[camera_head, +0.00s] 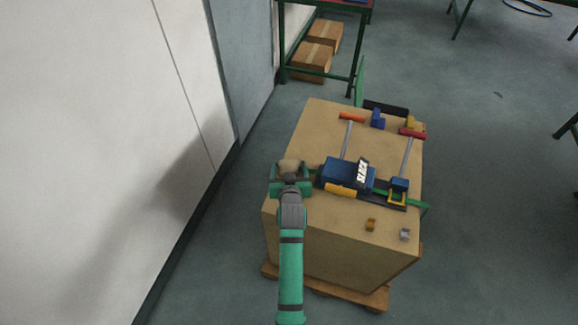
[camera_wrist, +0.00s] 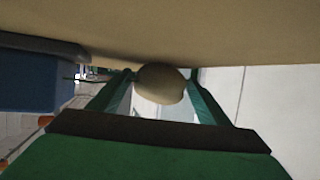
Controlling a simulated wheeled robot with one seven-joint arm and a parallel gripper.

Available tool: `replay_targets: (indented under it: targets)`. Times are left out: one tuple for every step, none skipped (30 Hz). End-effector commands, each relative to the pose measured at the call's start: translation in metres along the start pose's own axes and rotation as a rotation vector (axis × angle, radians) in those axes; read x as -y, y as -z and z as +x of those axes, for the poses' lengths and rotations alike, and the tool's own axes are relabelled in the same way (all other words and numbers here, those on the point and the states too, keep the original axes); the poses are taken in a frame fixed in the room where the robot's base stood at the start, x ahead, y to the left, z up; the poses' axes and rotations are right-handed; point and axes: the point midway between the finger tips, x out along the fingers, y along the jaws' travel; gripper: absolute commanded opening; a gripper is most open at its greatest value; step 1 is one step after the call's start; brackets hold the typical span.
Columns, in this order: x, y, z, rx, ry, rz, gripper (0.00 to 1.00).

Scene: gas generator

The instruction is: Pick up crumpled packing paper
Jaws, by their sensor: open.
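The crumpled packing paper looks like a small tan rounded lump (camera_head: 289,166) at the left edge of the large cardboard box top (camera_head: 322,117). In the wrist view the lump (camera_wrist: 160,84) sits between the two green fingers. My gripper (camera_head: 290,174) is open, with its fingers on either side of the lump. I cannot tell whether the fingers touch it. The lower part of the lump is hidden by my gripper in the head view.
A blue device (camera_head: 345,177) with a yellow part stands close to the right of my gripper. Several tools lie behind it, and small brown (camera_head: 370,224) and grey (camera_head: 405,234) pieces lie near the front edge. A white wall (camera_head: 110,130) is at the left.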

Motion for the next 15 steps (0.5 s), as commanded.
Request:
replay_targets:
  targets:
    - [0.0002,0.0,0.0,0.0,0.0,0.0,0.71]
    - [0.0002,0.0,-0.0001,0.0,0.0,0.0,0.71]
    - [0.0002,0.0,-0.0002,0.0,0.0,0.0,0.71]
    - [0.0002,0.0,-0.0002,0.0,0.0,0.0,0.71]
    - [0.0003,0.0,-0.0002,0.0,0.0,0.0,0.69]
    - [0.0002,-0.0001,-0.0003,0.0,0.0,0.0,0.59]
    - [0.0002,-0.0001,-0.0003,0.0,0.0,0.0,0.52]
    - [0.0002,-0.0001,-0.0003,0.0,0.0,0.0,0.45]
    - [0.0002,-0.0001,-0.0003,0.0,0.0,0.0,0.35]
    - [0.0002,-0.0001,-0.0004,0.0,0.0,0.0,0.28]
    - [0.0002,-0.0001,-0.0004,0.0,0.0,0.0,0.28]
    - [0.0001,0.0,-0.0004,0.0,0.0,0.0,0.28]
    - [0.0001,0.0,-0.0004,0.0,0.0,0.0,0.28]
    - [0.0001,0.0,-0.0004,0.0,0.0,0.0,0.28]
    - [0.0001,0.0,-0.0004,0.0,0.0,0.0,0.28]
